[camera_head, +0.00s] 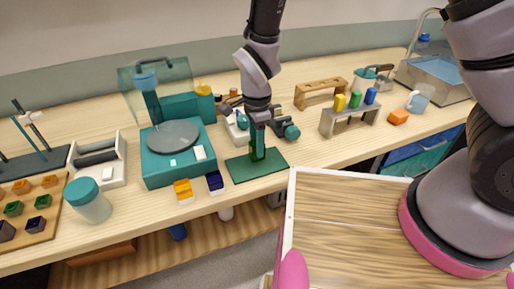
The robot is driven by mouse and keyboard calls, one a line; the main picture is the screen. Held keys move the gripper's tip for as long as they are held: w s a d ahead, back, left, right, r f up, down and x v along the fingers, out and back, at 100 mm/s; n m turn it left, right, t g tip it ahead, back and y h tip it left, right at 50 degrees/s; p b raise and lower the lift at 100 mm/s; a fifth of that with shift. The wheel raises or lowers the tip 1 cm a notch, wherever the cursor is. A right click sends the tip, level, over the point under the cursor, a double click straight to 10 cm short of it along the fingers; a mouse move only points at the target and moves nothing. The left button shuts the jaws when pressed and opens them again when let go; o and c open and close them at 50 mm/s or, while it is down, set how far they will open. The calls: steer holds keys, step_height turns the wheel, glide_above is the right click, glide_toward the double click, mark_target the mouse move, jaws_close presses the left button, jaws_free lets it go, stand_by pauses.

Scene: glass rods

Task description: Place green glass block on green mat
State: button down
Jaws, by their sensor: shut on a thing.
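The green mat (275,171) lies flat on the bench near its front edge, left of the wooden-topped surface. My gripper (257,146) points down over the mat. It is shut on the green glass block (258,154), which stands upright between the fingers. The block's lower end appears at or just above the mat; I cannot tell whether it touches. The fingers hide part of the block.
A teal device with a grey round plate (172,135) stands left of the mat, with orange (183,189) and dark blue (214,181) blocks before it. Small teal-grey equipment (286,129) sits close behind the mat. A rack (350,117) holding yellow, green and blue pieces stands right.

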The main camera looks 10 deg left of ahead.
steer(key=shift+f, duration=0.9)
steer(key=shift+f, duration=0.1)
steer(key=shift+c, duration=2.2)
jaws_free()
